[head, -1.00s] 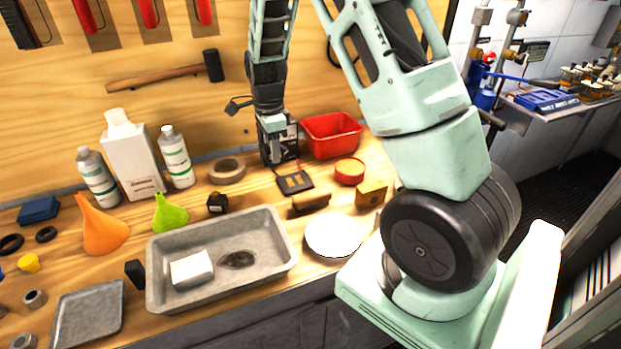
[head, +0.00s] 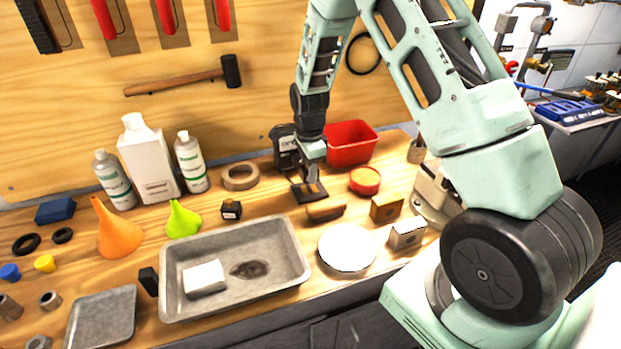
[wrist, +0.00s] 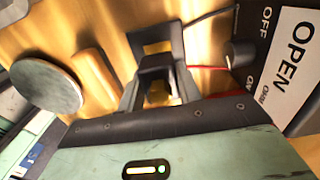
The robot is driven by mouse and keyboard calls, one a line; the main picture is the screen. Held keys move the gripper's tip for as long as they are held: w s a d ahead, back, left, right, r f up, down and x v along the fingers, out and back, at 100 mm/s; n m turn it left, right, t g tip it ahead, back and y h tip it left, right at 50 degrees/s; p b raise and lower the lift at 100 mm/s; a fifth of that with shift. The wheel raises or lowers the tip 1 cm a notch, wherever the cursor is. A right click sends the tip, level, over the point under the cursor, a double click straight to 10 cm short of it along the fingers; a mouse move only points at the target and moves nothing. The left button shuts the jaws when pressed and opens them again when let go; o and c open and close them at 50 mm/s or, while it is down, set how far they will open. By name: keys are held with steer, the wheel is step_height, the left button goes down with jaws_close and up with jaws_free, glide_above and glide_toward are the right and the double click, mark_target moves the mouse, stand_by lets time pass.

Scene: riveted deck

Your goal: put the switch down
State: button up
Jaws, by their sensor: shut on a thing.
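My gripper (head: 311,178) points down over the workbench at its back middle, right by a flat dark square holder (head: 299,194). In the wrist view its fingers (wrist: 157,92) are shut on a small dark block, which I take to be the switch (wrist: 155,64). The switch is at or just above the dark holder, whose frame (wrist: 150,47) shows around and behind it. I cannot tell whether they touch. The fingers hide part of the switch.
A dark box with an OPEN/OFF label (wrist: 288,62) stands close behind, with a knob and red wire near it. A red bin (head: 350,143) is at right. A metal tray (head: 180,311) lies at left.

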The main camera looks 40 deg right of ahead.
steer(key=shift+f, duration=1.7)
steer(key=shift+f, duration=0.1)
steer(key=shift+f, duration=0.15)
steer(key=o, duration=1)
